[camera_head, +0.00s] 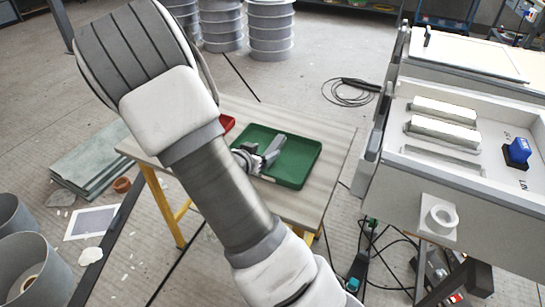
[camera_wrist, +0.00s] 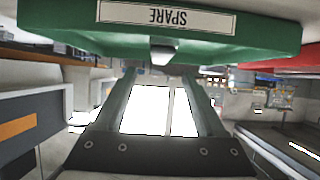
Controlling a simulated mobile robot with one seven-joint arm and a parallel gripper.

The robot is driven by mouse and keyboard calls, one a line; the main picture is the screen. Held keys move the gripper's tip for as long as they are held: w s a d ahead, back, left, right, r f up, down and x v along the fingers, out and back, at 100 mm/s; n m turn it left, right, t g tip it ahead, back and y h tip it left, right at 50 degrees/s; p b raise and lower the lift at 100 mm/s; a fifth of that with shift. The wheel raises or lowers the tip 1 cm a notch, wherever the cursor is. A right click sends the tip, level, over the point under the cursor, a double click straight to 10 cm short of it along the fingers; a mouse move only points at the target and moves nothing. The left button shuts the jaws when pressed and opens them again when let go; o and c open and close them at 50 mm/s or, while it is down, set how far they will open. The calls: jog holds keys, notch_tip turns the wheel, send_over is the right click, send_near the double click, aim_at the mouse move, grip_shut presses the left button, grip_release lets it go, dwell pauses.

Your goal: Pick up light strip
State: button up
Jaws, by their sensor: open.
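My gripper (camera_head: 262,160) is open and low over the near left part of the green tray (camera_head: 304,177) in the head view. In the wrist view, which looks upside down, its two fingers (camera_wrist: 164,100) are apart with nothing visible between them. The tray's front wall (camera_wrist: 240,35) shows there with a "SPARE" label. A small pale end (camera_wrist: 163,50) juts past the rim, lined up with the gap; it may be the light strip. In the head view my arm and gripper hide much of the tray's left part. Two pale bars (camera_head: 445,110) (camera_head: 441,132) lie in the panel at right.
The tray stands on a wooden-topped table (camera_head: 335,145) with yellow legs. A red tray (camera_head: 227,124) is partly hidden behind my arm. The white panel (camera_head: 470,190) at right holds a blue block (camera_head: 519,150) and a recess (camera_head: 440,155) without a bar. Cables (camera_head: 350,92) lie on the floor.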

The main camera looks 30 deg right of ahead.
aim_at(273, 147)
jog(key=shift+x, duration=1)
jog(key=b+x, duration=0.3)
jog(key=x, duration=0.2)
jog(key=shift+f, duration=0.2)
jog(key=shift+s, duration=0.1)
grip_shut()
